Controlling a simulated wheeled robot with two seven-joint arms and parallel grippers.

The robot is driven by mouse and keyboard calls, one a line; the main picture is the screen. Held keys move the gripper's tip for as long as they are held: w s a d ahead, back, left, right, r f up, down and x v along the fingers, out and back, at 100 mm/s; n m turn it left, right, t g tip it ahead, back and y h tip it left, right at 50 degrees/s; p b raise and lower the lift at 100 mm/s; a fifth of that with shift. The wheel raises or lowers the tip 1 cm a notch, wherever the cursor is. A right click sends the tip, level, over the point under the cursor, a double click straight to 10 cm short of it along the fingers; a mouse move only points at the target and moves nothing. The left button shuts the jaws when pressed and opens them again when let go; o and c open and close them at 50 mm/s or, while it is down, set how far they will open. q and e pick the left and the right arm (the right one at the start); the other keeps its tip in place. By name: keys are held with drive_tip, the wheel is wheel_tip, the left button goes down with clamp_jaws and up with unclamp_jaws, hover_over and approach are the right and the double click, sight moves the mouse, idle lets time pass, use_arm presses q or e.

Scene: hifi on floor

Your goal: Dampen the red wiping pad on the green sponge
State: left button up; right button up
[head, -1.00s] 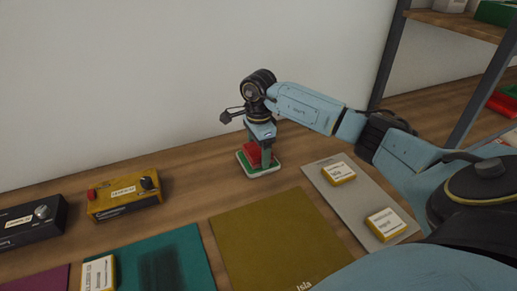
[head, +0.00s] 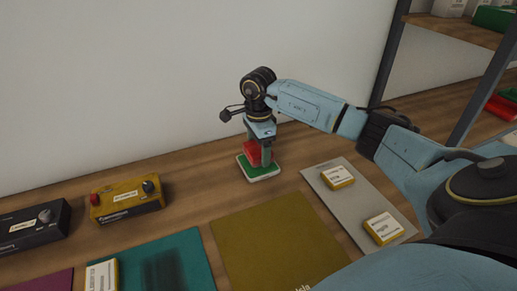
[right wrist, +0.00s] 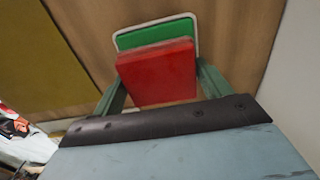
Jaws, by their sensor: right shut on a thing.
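The red wiping pad (head: 252,154) is between the fingers of my right gripper (head: 259,152), which is shut on it and points down. In the right wrist view the pad (right wrist: 158,72) covers part of the green sponge (right wrist: 155,34). The sponge (head: 264,172) lies in a shallow white-rimmed tray (head: 262,181) on the wooden surface near the wall. The pad is right over the sponge; I cannot tell whether they touch. My left gripper is not in view.
An olive mat (head: 275,240) lies in front of the tray. A grey mat (head: 360,205) with two yellow labelled blocks is at right. A yellow box (head: 127,200) with knobs and a black box (head: 35,228) stand at left. A shelf post (head: 385,65) rises at right.

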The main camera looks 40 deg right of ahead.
sight(258, 147)
drive_tip(key=shift+r+p, duration=1.45)
drive_tip(key=shift+r, duration=0.95)
